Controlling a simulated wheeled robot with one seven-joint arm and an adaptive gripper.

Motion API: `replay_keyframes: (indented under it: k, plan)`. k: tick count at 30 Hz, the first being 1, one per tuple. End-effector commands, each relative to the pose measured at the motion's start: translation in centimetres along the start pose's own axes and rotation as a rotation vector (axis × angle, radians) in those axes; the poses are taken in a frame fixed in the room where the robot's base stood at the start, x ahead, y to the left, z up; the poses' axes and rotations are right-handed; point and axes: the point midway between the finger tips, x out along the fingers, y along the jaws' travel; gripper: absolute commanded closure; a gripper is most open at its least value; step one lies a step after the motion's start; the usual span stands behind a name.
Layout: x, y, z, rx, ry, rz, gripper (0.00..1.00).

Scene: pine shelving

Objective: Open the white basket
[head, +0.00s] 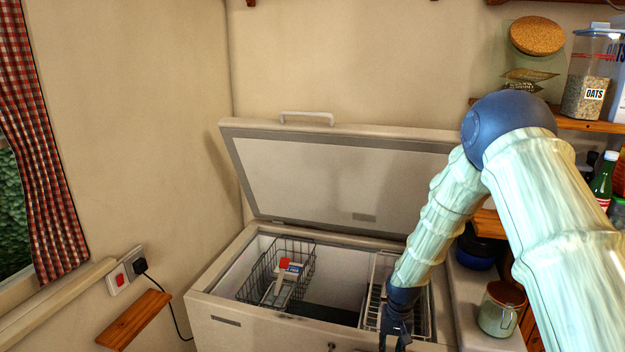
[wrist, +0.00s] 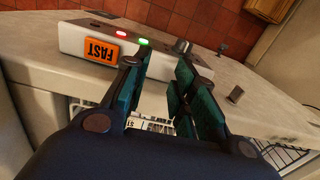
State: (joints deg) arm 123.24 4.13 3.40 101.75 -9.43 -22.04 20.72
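The white chest freezer (head: 260,325) stands against the wall with its lid (head: 345,180) raised and leaning back. A handle (head: 306,117) is on the lid's top edge. Inside, a dark wire basket (head: 262,270) at the left holds a few packages. A pale wire basket (head: 381,275) is at the right, partly hidden by my arm. My gripper (head: 397,335) is at the freezer's front right edge, pointing down. In the wrist view my gripper (wrist: 160,75) has its fingers apart with nothing between them. They are near the freezer's front panel.
A panel with an orange FAST label (wrist: 91,51) and red and green lights shows in the wrist view. A counter with a jar (head: 499,310) is right of the freezer. Shelves with an oats container (head: 590,85) are above. A wall socket (head: 125,270) and small wooden ledge (head: 134,319) are left.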

Motion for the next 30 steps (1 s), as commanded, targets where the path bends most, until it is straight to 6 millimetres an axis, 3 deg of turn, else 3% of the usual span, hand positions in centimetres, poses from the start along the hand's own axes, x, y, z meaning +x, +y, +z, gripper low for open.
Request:
replay_keyframes:
  k: [5,8,12,18,24,27,30]
  plan:
    - [5.0,1.0,4.7,-0.022,-0.008,-0.012,0.73]
    - [9.0,1.8,8.4,-0.04,-0.016,-0.02,0.73]
    - [14.0,3.2,14.6,-0.069,-0.019,-0.029,0.73]
    - [19.2,6.0,24.6,-0.109,-0.018,-0.028,0.73]
    - [21.5,9.2,34.5,-0.154,-0.011,-0.007,0.73]
    - [21.5,10.4,38.0,-0.174,-0.005,0.006,0.73]
    - [21.4,11.1,40.1,-0.189,0.0,0.015,0.73]
